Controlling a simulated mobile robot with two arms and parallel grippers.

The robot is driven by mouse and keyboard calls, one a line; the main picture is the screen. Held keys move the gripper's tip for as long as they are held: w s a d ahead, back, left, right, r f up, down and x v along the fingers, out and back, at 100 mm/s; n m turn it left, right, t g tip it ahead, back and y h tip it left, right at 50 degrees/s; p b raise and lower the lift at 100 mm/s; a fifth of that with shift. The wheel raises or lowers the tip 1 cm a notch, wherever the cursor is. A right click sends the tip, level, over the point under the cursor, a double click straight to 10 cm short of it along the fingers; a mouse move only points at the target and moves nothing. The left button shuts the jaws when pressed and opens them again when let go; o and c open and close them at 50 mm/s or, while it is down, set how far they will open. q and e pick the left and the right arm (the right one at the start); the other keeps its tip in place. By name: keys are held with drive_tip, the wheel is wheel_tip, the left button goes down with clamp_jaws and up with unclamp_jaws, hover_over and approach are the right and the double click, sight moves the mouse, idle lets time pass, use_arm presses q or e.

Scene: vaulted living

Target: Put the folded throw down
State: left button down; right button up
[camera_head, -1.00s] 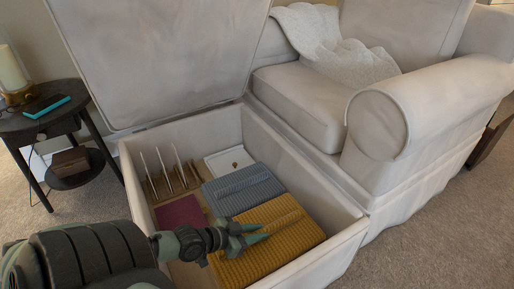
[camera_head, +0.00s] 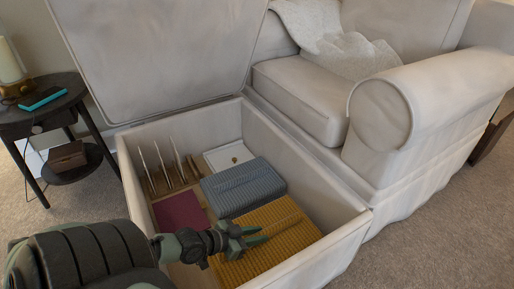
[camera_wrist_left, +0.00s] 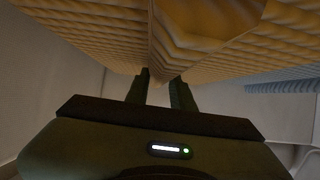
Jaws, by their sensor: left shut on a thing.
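The mustard-yellow ribbed folded throw (camera_head: 274,225) is inside the open storage ottoman (camera_head: 316,253), at its near right side. My left gripper (camera_head: 260,236) reaches in over the near side and is shut on the throw's left part. In the left wrist view the throw (camera_wrist_left: 215,32) fills the top, and the two fingers of my left gripper (camera_wrist_left: 162,78) meet its folded edge. The throw lies level; whether it touches the ottoman's floor is hidden. My right gripper is not in view.
A grey-blue folded throw (camera_head: 240,187) lies just behind the yellow one. Beside it are a maroon item (camera_head: 180,212), upright dividers (camera_head: 163,168) and a white tray (camera_head: 229,158). The raised lid (camera_head: 165,60), armchair (camera_head: 380,130) and side table (camera_head: 60,109) stand around.

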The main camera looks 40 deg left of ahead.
use_arm(q)
drive_tip(key=c, duration=1.2)
unclamp_jaws()
drive_tip(key=shift+f, duration=0.1)
